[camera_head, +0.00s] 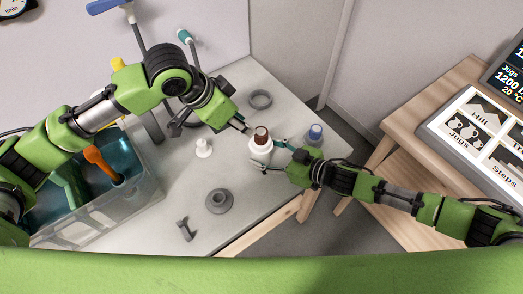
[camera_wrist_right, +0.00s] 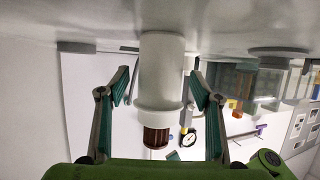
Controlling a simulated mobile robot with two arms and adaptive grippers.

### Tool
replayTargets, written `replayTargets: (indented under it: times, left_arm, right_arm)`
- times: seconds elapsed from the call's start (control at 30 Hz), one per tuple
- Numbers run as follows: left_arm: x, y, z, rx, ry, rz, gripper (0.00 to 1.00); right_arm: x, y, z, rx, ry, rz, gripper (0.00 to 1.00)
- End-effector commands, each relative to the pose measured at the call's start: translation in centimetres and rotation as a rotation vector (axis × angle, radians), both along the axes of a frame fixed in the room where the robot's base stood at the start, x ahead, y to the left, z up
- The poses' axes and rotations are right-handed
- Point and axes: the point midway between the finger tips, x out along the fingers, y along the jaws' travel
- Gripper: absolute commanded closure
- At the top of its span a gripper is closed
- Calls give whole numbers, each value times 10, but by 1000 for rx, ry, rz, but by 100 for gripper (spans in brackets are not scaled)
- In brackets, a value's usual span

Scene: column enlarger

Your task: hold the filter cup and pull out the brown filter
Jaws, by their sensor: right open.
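The white filter cup (camera_head: 261,152) stands upright on the grey table, with the brown filter (camera_head: 261,134) sticking out of its top. My right gripper (camera_head: 269,157) is open with its fingers on either side of the cup. The right wrist view appears upside down; there the cup (camera_wrist_right: 161,75) sits between the spread fingers (camera_wrist_right: 160,92), with gaps visible on both sides, and the brown filter (camera_wrist_right: 156,137) points down. My left gripper (camera_head: 247,129) is just left of the brown filter; its fingertips are small, and I cannot tell whether it is open or touching.
A small white piece (camera_head: 203,149), a grey ring (camera_head: 260,99), a flanged grey ring (camera_head: 219,201) and a grey dumbbell-shaped part (camera_head: 185,230) lie on the table. A blue-topped piece (camera_head: 315,132) stands behind my right gripper. A clear bin (camera_head: 145,198) with tools is at left.

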Motion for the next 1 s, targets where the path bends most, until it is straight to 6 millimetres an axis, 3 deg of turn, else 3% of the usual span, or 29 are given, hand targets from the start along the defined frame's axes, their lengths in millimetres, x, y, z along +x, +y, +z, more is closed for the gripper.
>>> replayTargets:
  times: [0.2, 0.53, 0.7, 1.0]
  left_arm:
    - [0, 0, 0, 0, 0, 0, 72]
    - [0, 0, 0, 0, 0, 0, 72]
    - [0, 0, 0, 0, 0, 0, 72]
    - [0, 0, 0, 0, 0, 0, 72]
  right_arm:
    - [11, 15, -8, 1, 1, 0, 41]
    - [12, 16, -9, 0, 1, -1, 41]
    - [12, 16, -9, 0, 1, -1, 85]
    - [12, 16, -9, 0, 1, -1, 87]
